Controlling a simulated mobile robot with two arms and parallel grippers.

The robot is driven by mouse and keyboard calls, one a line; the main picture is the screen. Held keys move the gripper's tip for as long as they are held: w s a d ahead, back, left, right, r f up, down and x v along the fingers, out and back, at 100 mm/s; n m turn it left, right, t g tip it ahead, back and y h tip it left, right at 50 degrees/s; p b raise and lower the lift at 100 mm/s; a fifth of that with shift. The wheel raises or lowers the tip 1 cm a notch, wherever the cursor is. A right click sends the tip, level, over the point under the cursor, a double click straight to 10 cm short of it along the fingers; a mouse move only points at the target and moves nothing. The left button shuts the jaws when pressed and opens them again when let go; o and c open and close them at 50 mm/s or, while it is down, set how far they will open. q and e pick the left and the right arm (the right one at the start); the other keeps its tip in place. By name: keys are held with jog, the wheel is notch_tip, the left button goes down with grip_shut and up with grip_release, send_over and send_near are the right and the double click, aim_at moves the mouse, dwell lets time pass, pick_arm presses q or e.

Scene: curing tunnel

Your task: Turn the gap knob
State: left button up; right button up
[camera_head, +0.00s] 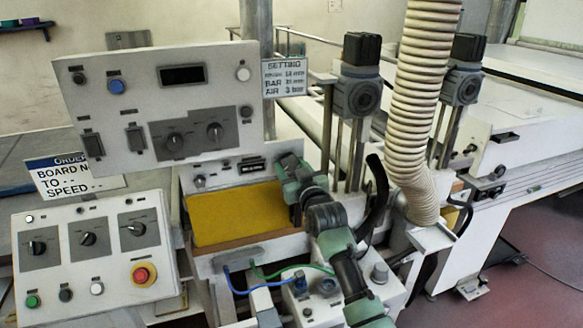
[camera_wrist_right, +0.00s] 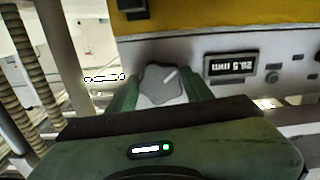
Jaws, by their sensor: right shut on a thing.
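The gap knob (camera_wrist_right: 160,86), dark grey with a white pointer line, sits on the light panel in the right wrist view. The two green fingers of my right gripper (camera_head: 288,168) stand on either side of it and are shut on it. The pointer slants in that view. Beside the knob is a small display (camera_wrist_right: 231,66) with a reading in mm, seen upside down. In the head view the display (camera_head: 252,165) shows just left of my right gripper, which hides the knob. My left gripper is not in view.
A yellow plate (camera_head: 235,214) lies below the panel. The upper control box (camera_head: 215,85) has more knobs and switches. A lower box (camera_head: 95,255) carries a red emergency button (camera_head: 141,275). A ribbed hose (camera_head: 417,110) and a black-topped post (camera_head: 359,90) stand close on the right.

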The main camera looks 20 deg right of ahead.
jog(key=shift+f, duration=0.15)
jog(key=o, duration=1.4)
jog(key=shift+s, duration=0.45)
jog(key=s+b, duration=0.2)
jog(key=s, duration=0.5)
jog(key=shift+d, duration=0.1)
